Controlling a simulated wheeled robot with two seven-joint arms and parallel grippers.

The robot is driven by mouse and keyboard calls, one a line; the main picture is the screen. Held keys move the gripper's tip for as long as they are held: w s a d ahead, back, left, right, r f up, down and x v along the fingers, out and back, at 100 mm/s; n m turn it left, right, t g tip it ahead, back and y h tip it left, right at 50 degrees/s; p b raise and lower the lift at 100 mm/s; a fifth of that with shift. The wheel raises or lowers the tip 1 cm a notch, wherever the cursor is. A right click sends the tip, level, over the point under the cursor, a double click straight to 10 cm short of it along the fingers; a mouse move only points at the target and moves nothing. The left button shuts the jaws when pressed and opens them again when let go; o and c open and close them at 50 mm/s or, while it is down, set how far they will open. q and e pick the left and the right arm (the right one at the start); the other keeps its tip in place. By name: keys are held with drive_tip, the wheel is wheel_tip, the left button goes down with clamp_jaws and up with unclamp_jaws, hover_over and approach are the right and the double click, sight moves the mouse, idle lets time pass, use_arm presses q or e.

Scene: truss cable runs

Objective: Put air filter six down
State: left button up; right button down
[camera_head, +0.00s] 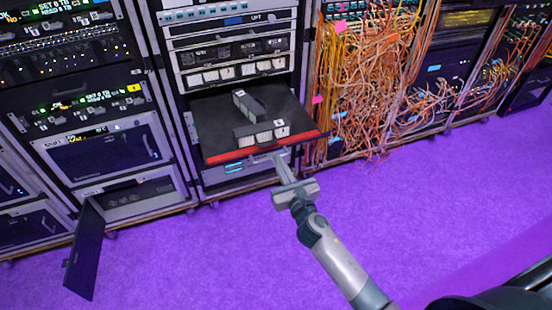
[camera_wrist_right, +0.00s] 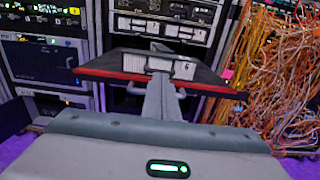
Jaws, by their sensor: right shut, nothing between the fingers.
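Air filter six (camera_head: 281,131) is a small block with a white face and a dark mark; its "6" reads in the wrist view (camera_wrist_right: 185,69). It sits at the right end of a short row of similar blocks, on a black pulled-out shelf (camera_head: 222,118) with a red front edge. Another dark grey piece (camera_head: 248,104) lies behind the row. My right gripper (camera_head: 280,163) is shut and empty, at the shelf's red front edge, just in front of the filters. Whether it touches the shelf, I cannot tell. My left gripper is not in view.
A rack of drawers (camera_head: 232,68) stands above and behind the shelf. Orange cables (camera_head: 365,80) hang in a dense tangle to the right. A dark panel door (camera_head: 86,250) stands open at the lower left. The purple floor (camera_head: 190,265) is clear in front.

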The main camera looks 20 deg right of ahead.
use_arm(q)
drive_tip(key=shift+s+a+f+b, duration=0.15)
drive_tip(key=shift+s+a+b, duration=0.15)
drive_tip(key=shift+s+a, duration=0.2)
use_arm(e)
drive_tip(key=s, duration=0.6)
drive_tip(key=shift+s, duration=0.35)
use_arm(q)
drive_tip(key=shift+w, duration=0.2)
use_arm(e)
drive_tip(key=shift+d, duration=0.1)
